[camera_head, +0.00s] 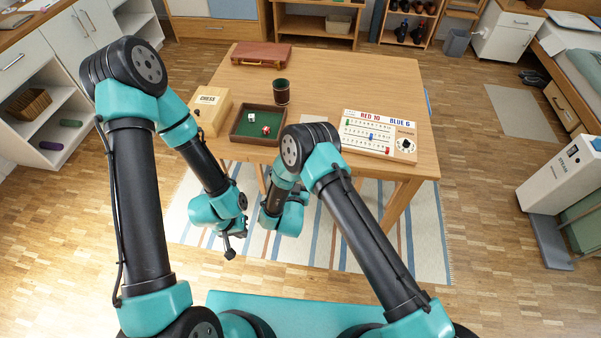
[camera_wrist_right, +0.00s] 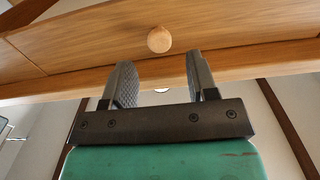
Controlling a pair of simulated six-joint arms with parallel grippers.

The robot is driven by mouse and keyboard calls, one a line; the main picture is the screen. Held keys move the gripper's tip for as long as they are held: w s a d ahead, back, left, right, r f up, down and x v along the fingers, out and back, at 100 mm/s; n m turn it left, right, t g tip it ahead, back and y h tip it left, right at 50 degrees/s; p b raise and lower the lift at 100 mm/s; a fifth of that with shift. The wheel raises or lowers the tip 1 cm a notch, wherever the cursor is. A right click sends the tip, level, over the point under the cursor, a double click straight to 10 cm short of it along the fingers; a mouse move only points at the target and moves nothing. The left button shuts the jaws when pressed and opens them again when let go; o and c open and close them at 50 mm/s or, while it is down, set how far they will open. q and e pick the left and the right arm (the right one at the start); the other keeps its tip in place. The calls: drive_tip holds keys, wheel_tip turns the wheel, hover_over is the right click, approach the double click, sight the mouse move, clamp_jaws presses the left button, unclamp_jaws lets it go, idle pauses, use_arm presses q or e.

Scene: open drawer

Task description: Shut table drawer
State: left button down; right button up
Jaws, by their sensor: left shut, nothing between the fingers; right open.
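The wooden table (camera_head: 375,80) stands ahead of me in the head view. Its drawer front (camera_wrist_right: 100,48), with a round wooden knob (camera_wrist_right: 158,39), shows from below in the right wrist view. How far the drawer stands out cannot be told; in the head view the drawer is hidden. My right gripper (camera_wrist_right: 161,78) is open, its two fingers pointing at the drawer front. The knob appears beyond the fingertips, in the gap between them, not gripped. My left gripper (camera_head: 230,252) is shut and empty, low in front of the table's near left side.
On the table are a chess box (camera_head: 207,112), a dice tray (camera_head: 235,137), a dark cup (camera_head: 281,93), a score board (camera_head: 352,150) and a brown case (camera_head: 262,52). A striped rug (camera_head: 430,235) lies below. Shelves stand left; a white unit (camera_head: 560,175) stands right.

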drive_tip(key=s, duration=1.3)
drive_tip(key=shift+a, duration=0.4)
drive_tip(key=shift+w, duration=0.1)
drive_tip(key=w+d+f+m+g+y, duration=0.1)
drive_tip(key=w+d+g, duration=0.1)
drive_tip(key=d+g, duration=0.45)
drive_tip(key=w+d+f+g+y, duration=0.1)
drive_tip(key=w+d+g, duration=0.15)
drive_tip(key=d, duration=0.65)
drive_tip(key=s+d+r+g+y, duration=0.3)
drive_tip(key=s+d+g, duration=0.5)
drive_tip(key=s+d, duration=0.6)
drive_tip(key=shift+s+r, duration=0.35)
drive_tip(key=shift+r, duration=0.3)
